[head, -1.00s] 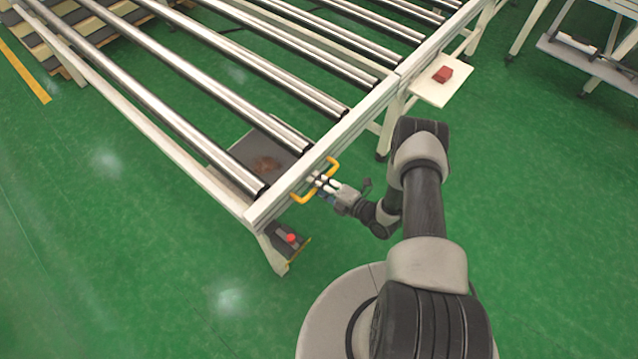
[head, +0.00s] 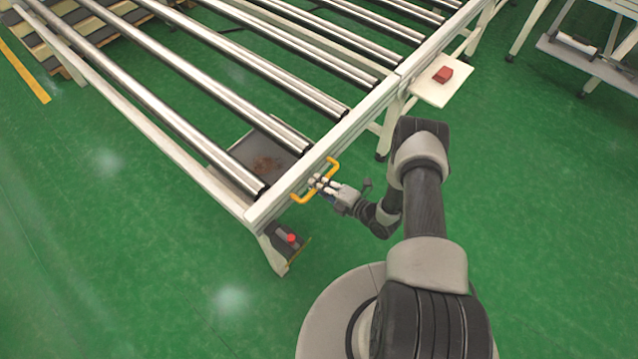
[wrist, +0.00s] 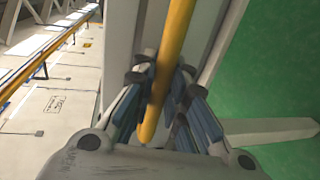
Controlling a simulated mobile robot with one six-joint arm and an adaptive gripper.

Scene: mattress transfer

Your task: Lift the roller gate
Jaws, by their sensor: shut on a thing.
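The roller gate (head: 262,206) is a pale frame section with long steel rollers, running from the lower middle to the upper left of the head view. A yellow handle (head: 333,165) is fixed to its near side rail. My gripper (head: 318,183) is at the middle of this handle. In the wrist view my gripper (wrist: 158,85) has its fingers on both sides of the yellow handle (wrist: 176,35) and is shut on it. The exact finger contact is partly hidden in the head view.
A red block (head: 442,74) lies on a small white shelf (head: 428,92) beside the conveyor. A red button (head: 291,238) sits near the frame's leg. A grey tray (head: 262,150) lies beneath the rollers. Green floor is open at lower left and right.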

